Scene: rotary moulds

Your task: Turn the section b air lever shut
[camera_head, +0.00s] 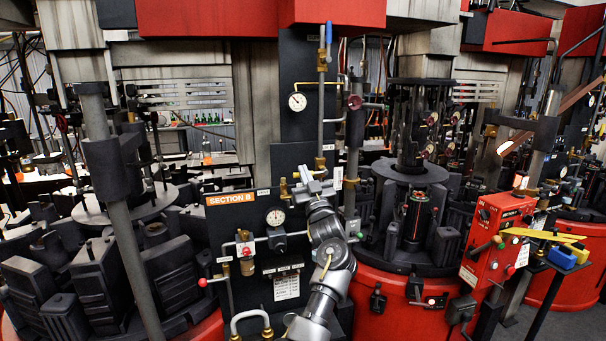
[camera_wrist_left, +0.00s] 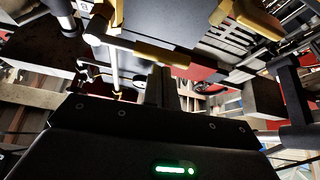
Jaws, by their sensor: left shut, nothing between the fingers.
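The orange SECTION B sign (camera_head: 229,198) is on the dark panel left of my left arm. A blue lever handle (camera_head: 328,35) stands upright at the top of a grey pipe. I cannot tell which handle the air lever is; labels are too small to read. My left gripper (camera_head: 308,184) is in front of the panel, beside brass fittings (camera_head: 284,189), its fingers largely hidden by its wrist. In the left wrist view its dark fingers (camera_wrist_left: 158,86) are shut and empty, close to a yellowish bar (camera_wrist_left: 160,55); contact is unclear. My right gripper is out of view.
Two gauges, an upper one (camera_head: 297,101) and a lower one (camera_head: 276,217), sit among pipes. A red-knobbed valve (camera_head: 246,252) is left of my arm. A red control box (camera_head: 495,240) and black mould machinery (camera_head: 408,215) stand right.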

